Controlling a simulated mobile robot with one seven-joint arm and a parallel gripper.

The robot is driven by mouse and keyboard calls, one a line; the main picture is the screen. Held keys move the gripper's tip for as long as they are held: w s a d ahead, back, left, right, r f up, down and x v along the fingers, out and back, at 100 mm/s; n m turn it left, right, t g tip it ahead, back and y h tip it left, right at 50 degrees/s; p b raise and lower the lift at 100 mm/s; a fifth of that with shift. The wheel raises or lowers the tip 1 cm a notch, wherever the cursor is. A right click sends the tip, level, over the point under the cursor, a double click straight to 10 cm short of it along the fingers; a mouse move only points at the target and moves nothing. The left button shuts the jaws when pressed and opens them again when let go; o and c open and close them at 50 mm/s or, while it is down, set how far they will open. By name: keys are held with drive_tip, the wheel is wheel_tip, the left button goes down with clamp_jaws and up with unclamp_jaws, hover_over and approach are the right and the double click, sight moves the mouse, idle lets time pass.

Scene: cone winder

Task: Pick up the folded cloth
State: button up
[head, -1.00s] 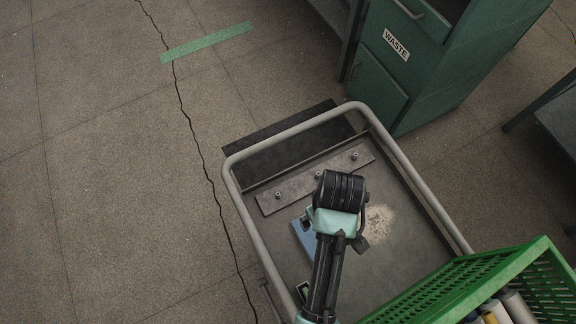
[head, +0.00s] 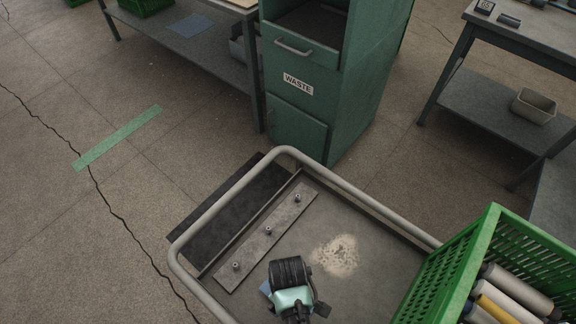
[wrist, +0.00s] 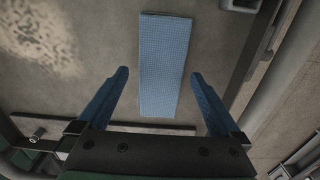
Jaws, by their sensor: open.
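The folded cloth (wrist: 165,62) is a flat blue checked strip lying on the cart's grey tray (wrist: 95,80), seen in the wrist view. My gripper (wrist: 158,76) is open, its two blue fingers spread to the left and right of the cloth's near part. The cloth lies between the fingers in the picture, with a gap on each side; the height above it is hard to tell. In the head view only a small blue corner of the cloth (head: 265,287) shows beside my wrist, which hides the rest and my fingers.
The tray (head: 330,215) has a raised tube rail and a bolted metal strip (head: 268,232). A green crate of bobbins (head: 450,255) stands on its right. Beyond are a green waste cabinet (head: 310,120), and a shelf with a flat blue sheet (head: 190,25).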

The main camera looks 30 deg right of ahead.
drive_tip(key=shift+f, duration=0.6)
drive_tip(key=shift+r, duration=0.1)
drive_tip(key=c, duration=1.3)
wheel_tip(320, 180, up, 10)
drive_tip(key=p, duration=0.2)
drive_tip(key=shift+p, duration=0.3)
